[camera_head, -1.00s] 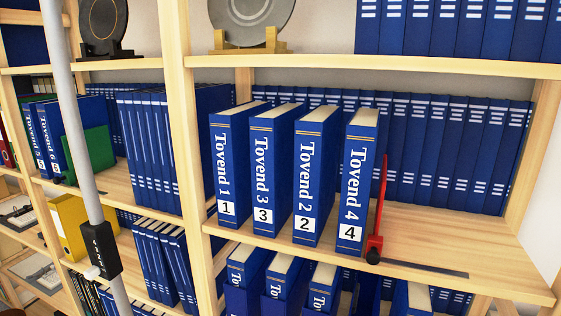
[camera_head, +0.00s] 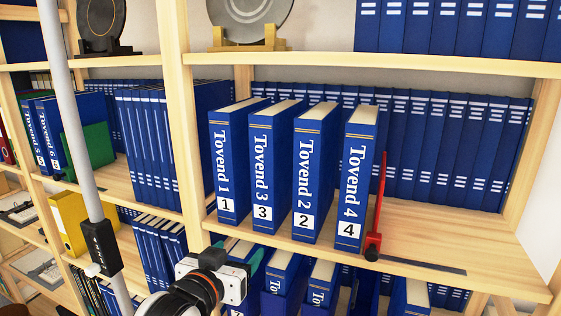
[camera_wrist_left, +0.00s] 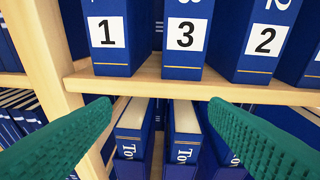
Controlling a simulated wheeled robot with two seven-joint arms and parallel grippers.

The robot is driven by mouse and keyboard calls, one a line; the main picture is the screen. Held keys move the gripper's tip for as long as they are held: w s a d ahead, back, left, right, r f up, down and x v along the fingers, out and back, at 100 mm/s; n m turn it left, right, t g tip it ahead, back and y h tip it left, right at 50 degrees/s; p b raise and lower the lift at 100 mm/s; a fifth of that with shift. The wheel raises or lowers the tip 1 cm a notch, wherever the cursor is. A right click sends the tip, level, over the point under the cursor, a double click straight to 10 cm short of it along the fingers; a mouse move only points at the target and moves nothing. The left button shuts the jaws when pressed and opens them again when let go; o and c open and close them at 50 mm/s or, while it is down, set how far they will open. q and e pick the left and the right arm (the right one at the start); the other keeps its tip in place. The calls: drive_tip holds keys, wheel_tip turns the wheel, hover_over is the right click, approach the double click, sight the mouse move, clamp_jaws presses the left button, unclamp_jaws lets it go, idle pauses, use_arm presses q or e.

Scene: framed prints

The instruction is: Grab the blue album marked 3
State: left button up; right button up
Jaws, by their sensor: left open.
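The blue album marked 3 (camera_head: 264,165) stands upright on the middle shelf (camera_head: 430,235), second from the left in a row of Tovend albums. It stands between album 1 (camera_head: 228,165) and album 2 (camera_head: 306,175). Its lower spine and number label show in the left wrist view (camera_wrist_left: 185,40). My left gripper (camera_head: 237,252) is low in front of the shelf edge, below albums 1 and 3. Its green fingers (camera_wrist_left: 160,104) are spread wide with nothing between them, below the shelf board in the wrist view. My right gripper is not in view.
Album 4 (camera_head: 356,180) stands right of album 2, beside a red bookend (camera_head: 378,215). More blue albums (camera_head: 283,275) stand on the shelf below, behind my left gripper. A wooden upright (camera_head: 176,110) is left of album 1. Shelf space right of the bookend is clear.

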use_arm(q)
drive_tip(key=m+t+h, duration=0.1)
drive_tip(key=t+h, duration=0.1)
approach(265, 190)
drive_tip(key=x, duration=0.3)
drive_tip(key=p+x, duration=0.1)
drive_tip(key=x, duration=0.5)
drive_tip(key=shift+w+d, duration=0.1)
drive_tip(key=shift+w, duration=0.15)
drive_tip(key=x, duration=0.1)
drive_tip(key=p+x, duration=0.1)
drive_tip(key=x, duration=0.1)
drive_tip(key=p+x, duration=0.1)
drive_tip(key=shift+w, duration=0.4)
drive_tip(key=shift+w+f, duration=0.15)
drive_tip(key=shift+w, duration=0.3)
drive_tip(key=c, duration=1.4)
clamp_jaws()
drive_tip(key=shift+r, duration=0.2)
